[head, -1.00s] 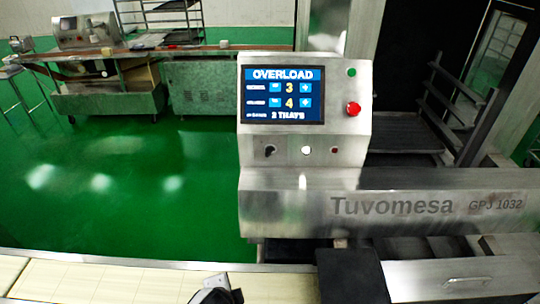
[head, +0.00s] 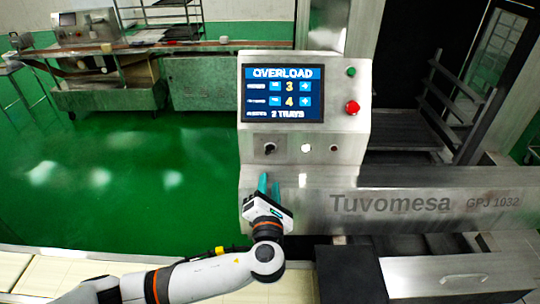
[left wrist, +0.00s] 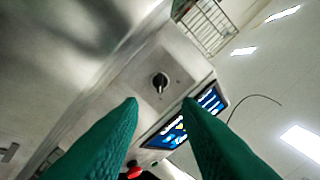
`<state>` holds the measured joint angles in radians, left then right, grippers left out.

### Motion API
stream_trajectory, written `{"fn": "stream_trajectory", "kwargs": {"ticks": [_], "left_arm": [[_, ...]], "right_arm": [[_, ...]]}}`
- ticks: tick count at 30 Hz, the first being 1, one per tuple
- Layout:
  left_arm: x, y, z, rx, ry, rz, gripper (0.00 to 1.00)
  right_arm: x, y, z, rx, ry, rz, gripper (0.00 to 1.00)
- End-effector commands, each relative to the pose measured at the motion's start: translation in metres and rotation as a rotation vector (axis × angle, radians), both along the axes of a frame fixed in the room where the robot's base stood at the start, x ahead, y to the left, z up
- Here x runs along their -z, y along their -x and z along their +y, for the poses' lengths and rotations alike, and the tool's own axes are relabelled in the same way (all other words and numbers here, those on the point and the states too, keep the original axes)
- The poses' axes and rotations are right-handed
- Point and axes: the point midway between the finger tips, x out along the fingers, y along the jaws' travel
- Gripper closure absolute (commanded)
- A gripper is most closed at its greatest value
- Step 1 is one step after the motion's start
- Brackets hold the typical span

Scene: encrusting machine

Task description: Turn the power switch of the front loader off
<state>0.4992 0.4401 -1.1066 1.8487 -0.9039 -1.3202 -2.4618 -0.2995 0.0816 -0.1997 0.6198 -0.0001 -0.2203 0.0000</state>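The front loader is a steel machine marked "Tuvomesa" (head: 390,203), with an upright control box (head: 350,125). A small black rotary switch (head: 270,149) sits at the lower left of the box face. In the left wrist view the switch (left wrist: 160,82) is a black knob on a square plate, just beyond and between the fingertips. My left gripper (head: 269,184) is just below the switch in the head view, teal fingers pointing up towards it. In the left wrist view its fingers (left wrist: 160,102) are apart with nothing between them. My right gripper is not in view.
A screen (head: 284,93) on the box reads "OVERLOAD". A red emergency button (head: 352,107) and a green button (head: 351,72) are to its right. A lit white lamp (head: 306,148) is beside the switch. A pale conveyor (head: 75,280) runs along the front left.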

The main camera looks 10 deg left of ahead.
Motion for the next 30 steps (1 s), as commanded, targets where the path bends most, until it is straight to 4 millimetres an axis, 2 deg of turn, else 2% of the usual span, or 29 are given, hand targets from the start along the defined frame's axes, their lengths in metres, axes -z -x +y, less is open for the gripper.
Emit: {"fn": "stream_trajectory", "kwargs": {"ticks": [5,12,18,24,30], "left_arm": [[-0.003,-0.023,0.005,-0.001,-0.006,-0.002,0.69],[-0.003,-0.072,0.015,-0.001,-0.005,0.000,0.69],[-0.001,-0.102,0.020,-0.001,-0.003,0.001,0.69],[0.000,-0.114,0.023,0.001,-0.001,0.002,0.69],[0.000,-0.115,0.023,0.000,0.001,0.003,0.69]], "right_arm": [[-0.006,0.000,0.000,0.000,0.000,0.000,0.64],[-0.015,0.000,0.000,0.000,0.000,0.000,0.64],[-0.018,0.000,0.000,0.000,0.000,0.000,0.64],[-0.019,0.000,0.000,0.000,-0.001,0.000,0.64],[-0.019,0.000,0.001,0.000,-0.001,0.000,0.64]]}}
